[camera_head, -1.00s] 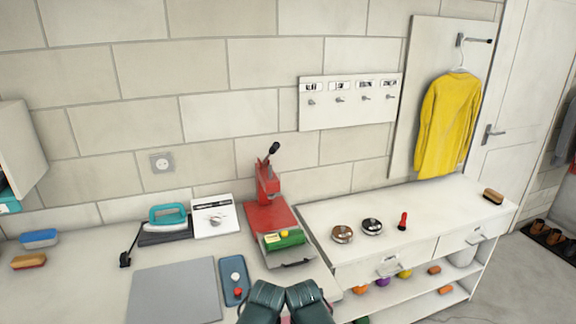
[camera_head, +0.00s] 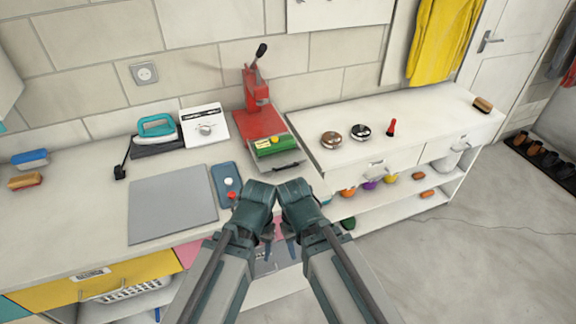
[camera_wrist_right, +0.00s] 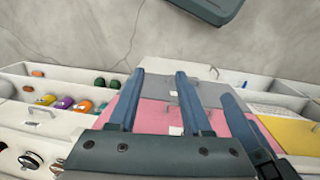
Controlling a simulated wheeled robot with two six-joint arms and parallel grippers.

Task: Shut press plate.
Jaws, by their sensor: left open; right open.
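The red press (camera_head: 257,105) stands at the back of the worktop, its black-tipped lever raised. Its grey press plate (camera_head: 284,162) sticks out at the front, with a dark handle (camera_head: 288,169) on its front edge.
A teal iron (camera_head: 157,129) and a white device (camera_head: 204,127) stand behind. Right is a white shelf unit (camera_head: 430,125) with stamps on top. Coloured drawers are below.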

